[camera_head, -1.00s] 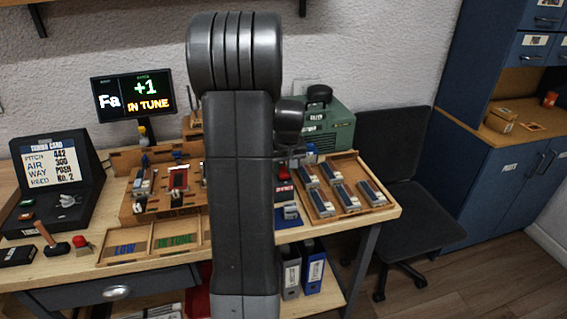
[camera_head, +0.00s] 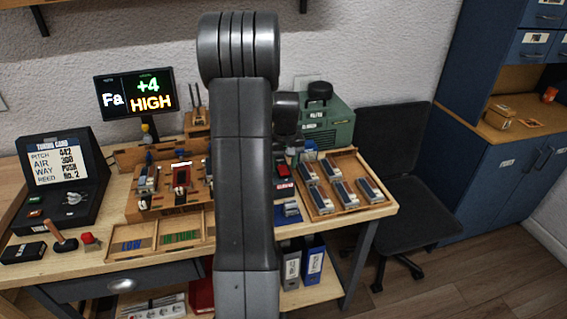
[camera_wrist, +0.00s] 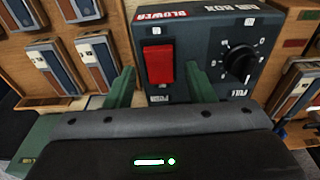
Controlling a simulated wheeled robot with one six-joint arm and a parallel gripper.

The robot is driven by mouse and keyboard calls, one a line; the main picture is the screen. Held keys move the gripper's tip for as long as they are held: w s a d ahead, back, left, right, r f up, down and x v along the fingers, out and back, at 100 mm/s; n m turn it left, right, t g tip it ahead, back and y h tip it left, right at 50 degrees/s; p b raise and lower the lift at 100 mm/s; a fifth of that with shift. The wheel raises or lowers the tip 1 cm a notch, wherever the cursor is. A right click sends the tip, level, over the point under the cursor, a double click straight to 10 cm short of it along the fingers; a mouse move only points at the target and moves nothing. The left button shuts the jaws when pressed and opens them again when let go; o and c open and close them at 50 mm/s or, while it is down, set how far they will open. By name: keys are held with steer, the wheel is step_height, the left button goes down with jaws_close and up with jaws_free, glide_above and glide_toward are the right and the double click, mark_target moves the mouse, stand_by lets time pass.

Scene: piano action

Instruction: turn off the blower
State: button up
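The blower switch is a red rocker (camera_wrist: 158,63) on the dark grey air box (camera_wrist: 205,50), under a red "BLOWER" label (camera_wrist: 165,14) that appears upside down in the wrist view. In the head view the red switch (camera_head: 283,170) shows just right of my arm. My gripper (camera_wrist: 159,72) has two green fingers spread apart, one on each side of the rocker. It is open and holds nothing. I cannot tell whether the fingers touch the box. Which way the rocker is set is unclear.
A black knob (camera_wrist: 241,62) sits right of the rocker on the same box. A wooden tray of reed blocks (camera_head: 345,190) lies right of the box, and a green machine (camera_head: 335,130) stands behind. A display (camera_head: 135,93) reads "Fa +4 HIGH".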

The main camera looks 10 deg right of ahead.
mark_target(285, 172)
steer(key=shift+r, duration=0.1)
step_height(285, 172, up, 14)
steer(key=s, duration=0.1)
steer(key=shift+s+f+b, duration=0.25)
steer(key=shift+s+b, duration=0.1)
steer(key=shift+s, duration=0.05)
steer(key=shift+f, duration=0.1)
steer(key=f, duration=0.4)
steer(key=w+f, duration=0.1)
steer(key=f, duration=0.8)
steer(key=shift+w+f+p, duration=0.3)
steer(key=shift+w+p, duration=0.05)
steer(key=shift+w, duration=0.05)
steer(key=shift+f, duration=0.15)
steer(key=shift+b, duration=0.35)
steer(key=shift+r, duration=0.25)
